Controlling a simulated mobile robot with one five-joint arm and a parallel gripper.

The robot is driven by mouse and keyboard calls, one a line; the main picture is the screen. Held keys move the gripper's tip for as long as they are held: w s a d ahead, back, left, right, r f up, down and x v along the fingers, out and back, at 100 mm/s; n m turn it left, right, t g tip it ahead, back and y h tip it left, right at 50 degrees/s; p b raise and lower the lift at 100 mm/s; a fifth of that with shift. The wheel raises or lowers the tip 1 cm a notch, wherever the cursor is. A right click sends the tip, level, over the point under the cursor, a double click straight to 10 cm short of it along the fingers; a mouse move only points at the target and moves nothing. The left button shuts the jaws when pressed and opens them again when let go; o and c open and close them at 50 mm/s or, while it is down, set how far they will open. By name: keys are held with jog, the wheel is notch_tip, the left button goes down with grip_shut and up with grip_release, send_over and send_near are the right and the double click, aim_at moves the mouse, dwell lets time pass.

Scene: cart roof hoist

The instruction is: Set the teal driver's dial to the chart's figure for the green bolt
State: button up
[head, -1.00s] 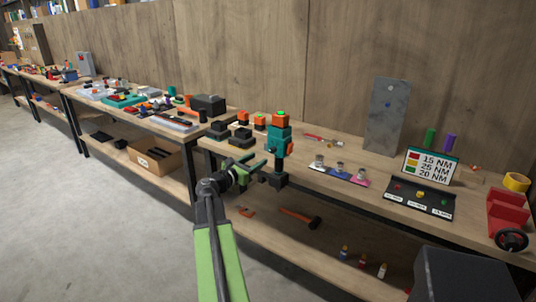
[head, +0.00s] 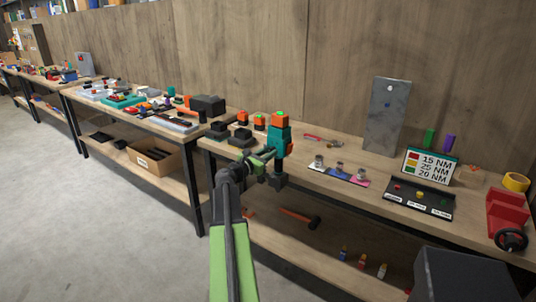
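The teal driver (head: 280,139) stands upright at the front edge of the bench, with an orange top and a dark foot. Its dial figure is too small to read. The chart (head: 430,166) on the right of the bench reads 15 NM, 25 NM and 20 NM from top to bottom, beside colour patches; the bottom patch looks green, in the 20 NM row. A dark tray (head: 430,205) in front of it holds small red, yellow and green bolts with labels. My gripper (head: 268,159) is at the driver's left side; whether its fingers touch it is unclear.
Other drivers with orange tops (head: 243,118) stand behind the teal one. A grey plate (head: 387,117) leans at the wall. A red vise (head: 507,215) and yellow tape roll (head: 516,181) are at right. A dark box (head: 465,275) stands in front. Open floor lies at left.

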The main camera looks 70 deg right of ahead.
grip_shut()
jog(key=shift+m, duration=0.3)
jog(key=shift+f+m+g+b, duration=0.1)
jog(key=shift+m+g+b, duration=0.35)
jog(key=shift+m, duration=9.35)
